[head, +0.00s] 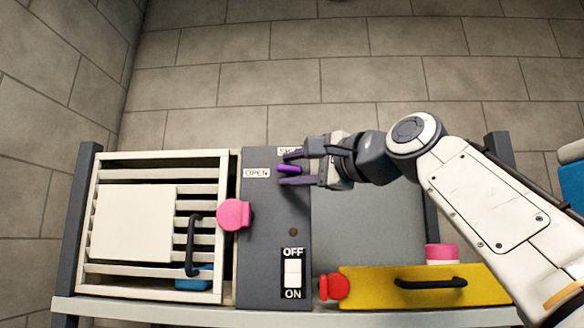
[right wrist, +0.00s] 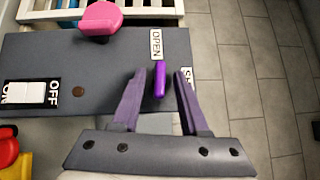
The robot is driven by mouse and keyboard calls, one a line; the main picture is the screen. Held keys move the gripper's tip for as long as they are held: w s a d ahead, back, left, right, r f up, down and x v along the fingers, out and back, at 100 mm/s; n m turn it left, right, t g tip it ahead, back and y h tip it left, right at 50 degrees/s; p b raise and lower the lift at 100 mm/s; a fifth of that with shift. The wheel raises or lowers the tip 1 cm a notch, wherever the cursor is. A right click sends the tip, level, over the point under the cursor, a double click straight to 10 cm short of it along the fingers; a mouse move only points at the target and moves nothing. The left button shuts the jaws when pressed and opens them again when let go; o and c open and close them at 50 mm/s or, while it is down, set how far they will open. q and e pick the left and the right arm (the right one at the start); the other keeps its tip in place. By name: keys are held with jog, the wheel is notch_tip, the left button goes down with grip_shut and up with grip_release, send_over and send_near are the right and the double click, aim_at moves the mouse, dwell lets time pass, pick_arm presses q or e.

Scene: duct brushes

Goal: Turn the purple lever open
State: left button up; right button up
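The purple lever (head: 289,168) stands on the dark grey panel (head: 262,215), between an OPEN label (head: 256,173) on its left and a second label (head: 287,151), partly covered by my gripper. The lever (right wrist: 159,82) also shows in the right wrist view, in line with the OPEN label (right wrist: 156,43). My right gripper (head: 283,168) is open, with one dark purple finger on each side of the lever. In the right wrist view gaps show between the lever and both fingers of the gripper (right wrist: 160,72). The lever's base is hard to make out. My left gripper is out of view.
A pink knob (head: 234,214) and a white slatted door (head: 150,157) with a black handle are left of the panel. An OFF/ON switch (head: 292,272), a red knob (head: 334,287) and a yellow drawer front (head: 480,284) are nearer. Tiled floor lies beyond.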

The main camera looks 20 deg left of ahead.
jog(key=shift+w, duration=0.1)
jog(key=shift+s, duration=0.2)
jog(key=shift+s+d+f+b, duration=0.15)
jog(key=shift+d+f+b, duration=0.05)
jog(key=shift+d+b, duration=0.2)
jog(key=b+v, duration=0.4)
jog(key=v, duration=0.5)
jog(key=shift+d, duration=0.3)
jog(key=shift+s+r, duration=0.1)
jog(key=shift+r, duration=0.05)
